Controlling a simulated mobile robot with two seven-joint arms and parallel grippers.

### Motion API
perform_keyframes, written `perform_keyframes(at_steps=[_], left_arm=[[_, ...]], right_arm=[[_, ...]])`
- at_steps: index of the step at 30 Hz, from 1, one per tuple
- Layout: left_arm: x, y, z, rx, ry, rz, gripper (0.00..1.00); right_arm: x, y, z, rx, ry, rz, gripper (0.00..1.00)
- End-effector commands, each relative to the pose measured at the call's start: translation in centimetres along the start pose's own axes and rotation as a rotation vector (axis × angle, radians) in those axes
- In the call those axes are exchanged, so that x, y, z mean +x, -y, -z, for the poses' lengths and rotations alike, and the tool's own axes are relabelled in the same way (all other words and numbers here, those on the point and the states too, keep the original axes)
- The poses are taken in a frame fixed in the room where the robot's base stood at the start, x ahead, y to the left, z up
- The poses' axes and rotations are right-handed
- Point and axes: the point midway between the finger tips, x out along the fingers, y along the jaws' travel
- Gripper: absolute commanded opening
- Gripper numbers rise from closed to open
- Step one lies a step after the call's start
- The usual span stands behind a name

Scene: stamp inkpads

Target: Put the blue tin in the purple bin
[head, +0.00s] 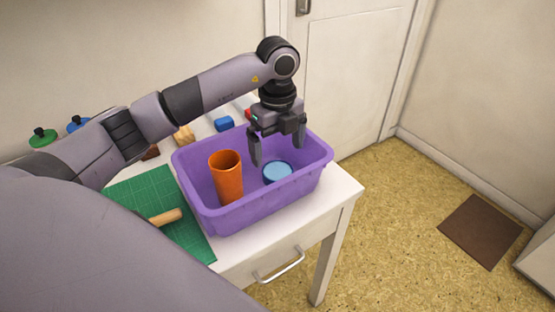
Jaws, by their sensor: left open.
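The purple bin (243,214) stands on the right part of a white table. The round blue tin (277,172) is inside the bin, toward its right side, with its light blue top showing. My left gripper (277,153) is over the bin, pointing down with its fingers spread apart. It is open and holds nothing, and the tin is just below and between the fingertips. I cannot tell how close the fingertips are to the tin. My right gripper is not in view.
An orange cup (227,178) stands in the bin left of the tin. A green mat (150,192) with a wooden-handled tool (166,216) lies left of the bin. Green (43,137) and blue (78,123) knobbed items sit far left.

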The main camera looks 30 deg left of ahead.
Motion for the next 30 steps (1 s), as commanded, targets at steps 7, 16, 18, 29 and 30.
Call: perform_keyframes(at_steps=[7,16,18,29,30], left_arm=[[-4.7,0.1,0.0,-0.001,0.000,0.002,1.00],[-6.2,0.0,0.0,0.000,0.000,-0.001,1.00],[-6.2,0.0,0.0,0.000,0.000,-0.001,1.00],[-6.1,0.0,0.0,0.000,0.000,-0.001,1.00],[-6.1,0.0,0.0,0.000,0.000,-0.001,1.00]], right_arm=[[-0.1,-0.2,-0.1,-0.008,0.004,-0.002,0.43],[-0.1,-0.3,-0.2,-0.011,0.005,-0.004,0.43],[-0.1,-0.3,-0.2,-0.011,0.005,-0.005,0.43],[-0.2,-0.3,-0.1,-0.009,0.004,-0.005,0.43],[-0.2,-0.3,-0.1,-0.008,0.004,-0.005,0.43]])
